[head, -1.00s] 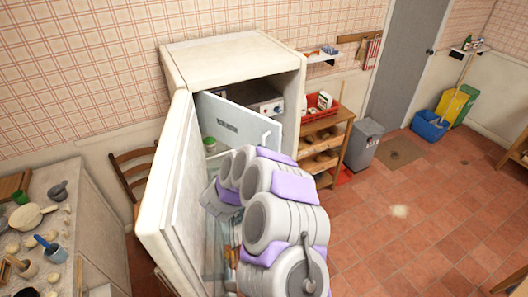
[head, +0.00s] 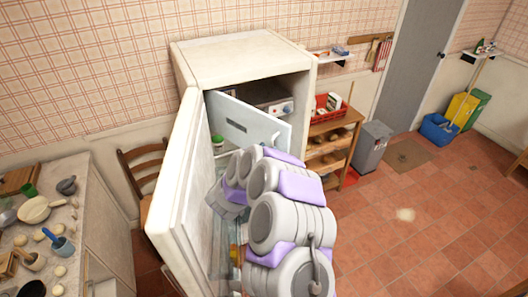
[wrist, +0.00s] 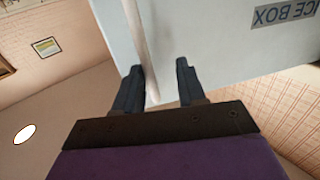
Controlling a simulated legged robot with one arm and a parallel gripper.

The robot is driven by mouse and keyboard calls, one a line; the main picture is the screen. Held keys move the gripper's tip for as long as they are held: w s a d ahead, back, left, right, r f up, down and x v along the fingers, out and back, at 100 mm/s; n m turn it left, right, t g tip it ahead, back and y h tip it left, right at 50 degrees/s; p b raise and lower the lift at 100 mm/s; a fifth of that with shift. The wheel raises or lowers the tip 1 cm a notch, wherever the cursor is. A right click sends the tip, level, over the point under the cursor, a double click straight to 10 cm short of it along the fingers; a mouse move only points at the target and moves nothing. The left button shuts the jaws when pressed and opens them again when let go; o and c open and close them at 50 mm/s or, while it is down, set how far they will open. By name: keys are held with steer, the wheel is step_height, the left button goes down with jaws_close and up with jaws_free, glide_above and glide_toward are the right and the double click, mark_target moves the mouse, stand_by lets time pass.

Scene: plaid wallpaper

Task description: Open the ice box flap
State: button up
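The ice box flap (head: 245,122) is a pale panel inside the upper part of the open fridge (head: 245,62). It stands swung outward, with the dark compartment showing behind it. In the wrist view the flap (wrist: 225,45) fills the upper right, with its "ICE BOX" label upside down. A pale upright strip at its edge, perhaps the handle, runs down toward the gap between my fingertips. My gripper (wrist: 158,85) is open, its two dark fingers apart close to that edge. Contact cannot be told. In the head view my arm hides the gripper.
The fridge door (head: 178,190) stands wide open at the left of my arm. A counter (head: 100,195) with dishes and a wooden chair (head: 143,170) are farther left. A wooden shelf (head: 335,125) and grey bin (head: 370,145) stand right of the fridge. The tiled floor at right is mostly clear.

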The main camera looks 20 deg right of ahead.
steer(key=shift+d, duration=0.15)
steer(key=s+r+p, duration=0.2)
steer(key=s+p, duration=0.1)
steer(key=s, duration=0.5)
steer(key=s+a+r+p, duration=0.1)
steer(key=s+r+p, duration=0.2)
steer(key=s, duration=0.4)
steer(key=shift+s+a, duration=0.3)
steer(key=shift+s, duration=0.1)
steer(key=shift+f, duration=0.1)
stand_by(0.4)
